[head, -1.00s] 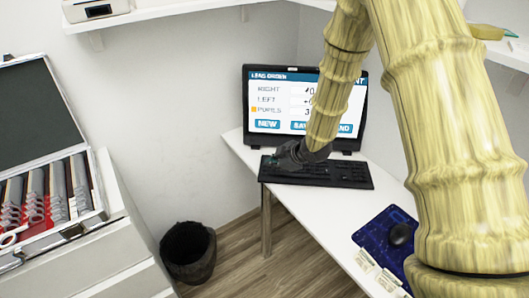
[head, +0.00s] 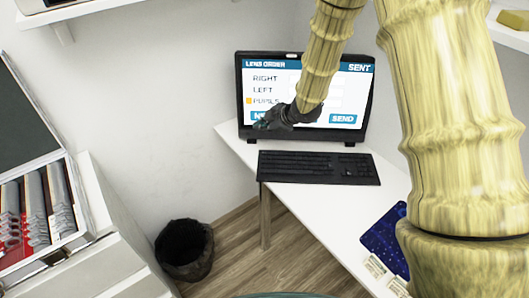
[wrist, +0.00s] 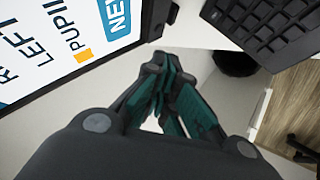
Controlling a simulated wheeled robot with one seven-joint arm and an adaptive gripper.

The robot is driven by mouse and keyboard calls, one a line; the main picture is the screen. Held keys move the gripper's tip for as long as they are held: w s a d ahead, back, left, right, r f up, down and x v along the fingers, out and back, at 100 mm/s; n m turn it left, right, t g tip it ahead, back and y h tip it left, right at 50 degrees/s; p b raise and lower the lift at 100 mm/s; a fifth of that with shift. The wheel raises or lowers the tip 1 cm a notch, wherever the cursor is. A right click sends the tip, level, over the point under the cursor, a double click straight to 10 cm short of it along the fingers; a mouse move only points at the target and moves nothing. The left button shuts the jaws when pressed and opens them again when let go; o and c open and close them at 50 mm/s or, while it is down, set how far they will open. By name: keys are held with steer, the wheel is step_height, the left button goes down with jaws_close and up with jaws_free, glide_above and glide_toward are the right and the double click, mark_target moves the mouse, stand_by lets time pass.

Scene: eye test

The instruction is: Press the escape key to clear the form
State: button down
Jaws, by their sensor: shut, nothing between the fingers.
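The black keyboard (head: 318,168) lies on the white desk in front of the monitor. Its far left corner, where the escape key sits, is uncovered in the head view, but single keys are too small to tell. The monitor (head: 357,100) shows a lens order form with "SENT" at top right; the visible boxes beside RIGHT and LEFT look blank. My gripper (head: 268,122) is shut and empty, raised above the keyboard's far left end and in front of the screen's lower left. In the wrist view, my gripper (wrist: 163,66) points between the monitor (wrist: 72,80) and keyboard (wrist: 262,22), touching neither.
A blue mouse mat (head: 383,238) lies on the desk (head: 335,213) at right, partly behind my arm. A black waste bin (head: 185,250) stands on the floor left of the desk. An open case (head: 62,225) with lenses sits on a cabinet at far left.

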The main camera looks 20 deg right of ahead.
step_height(320, 180, down, 3)
steer(key=w, duration=0.1)
steer(key=b, duration=0.5)
glide_above(262, 154)
step_height(262, 154, down, 4)
steer(key=shift+w+d+r, duration=0.1)
step_height(262, 154, down, 2)
steer(key=shift+f+b, duration=0.1)
steer(key=shift+b, duration=0.35)
steer(key=shift+f, duration=0.2)
steer(key=shift+f, duration=0.2)
stand_by(0.4)
steer(key=shift+f, duration=0.2)
